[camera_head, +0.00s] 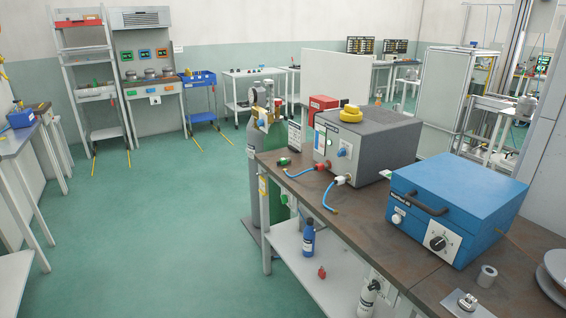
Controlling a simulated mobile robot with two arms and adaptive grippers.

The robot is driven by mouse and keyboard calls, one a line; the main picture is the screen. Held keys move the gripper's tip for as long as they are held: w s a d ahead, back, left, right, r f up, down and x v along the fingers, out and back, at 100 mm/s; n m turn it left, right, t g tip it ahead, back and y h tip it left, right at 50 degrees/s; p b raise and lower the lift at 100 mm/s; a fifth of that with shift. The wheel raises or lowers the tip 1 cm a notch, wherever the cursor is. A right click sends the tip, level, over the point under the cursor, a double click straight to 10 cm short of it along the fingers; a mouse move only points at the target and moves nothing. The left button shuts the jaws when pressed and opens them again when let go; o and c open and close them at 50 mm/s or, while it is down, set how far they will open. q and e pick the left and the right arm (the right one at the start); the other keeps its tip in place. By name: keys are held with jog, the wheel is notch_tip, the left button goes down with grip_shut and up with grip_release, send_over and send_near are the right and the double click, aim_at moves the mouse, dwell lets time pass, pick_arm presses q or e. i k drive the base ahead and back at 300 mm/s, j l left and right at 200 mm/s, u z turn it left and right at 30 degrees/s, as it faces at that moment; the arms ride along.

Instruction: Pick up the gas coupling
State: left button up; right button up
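I cannot tell for sure which part is the gas coupling. A short blue hose (303,173) runs from a red fitting (320,167) on the grey machine's front to a small red end on the brown bench top. A second blue hose (326,195) runs from a white fitting (340,181) to a small brass-coloured end (335,210) near the bench's front edge. A small green and black part (284,161) lies at the bench's left end. A small red part (322,272) stands on the lower shelf. Neither gripper shows.
The grey machine (376,140) and a blue box with a handle (458,205) stand on the brown bench (385,235). Gas cylinders (279,190) stand at its left end. A blue bottle (308,237) is on the lower shelf (290,262). The green floor (150,230) at left is clear.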

aim_at(282, 162)
jog(key=i+z, duration=0.1)
jog(key=z, duration=0.25)
jog(key=i+j+z, duration=0.1)
jog(key=z, duration=0.3)
jog(key=j+z, duration=0.2)
jog(key=z, duration=0.15)
jog(key=i+j+z, duration=0.15)
jog(key=j, duration=0.3)
jog(key=i+j+z, duration=0.2)
jog(key=j, duration=0.3)
jog(key=i+j+z, duration=0.15)
jog(key=j, duration=0.35)
jog(key=i+j+z, duration=0.15)
jog(key=j, duration=0.35)
jog(key=j+z, duration=0.2)
jog(key=j, duration=0.3)
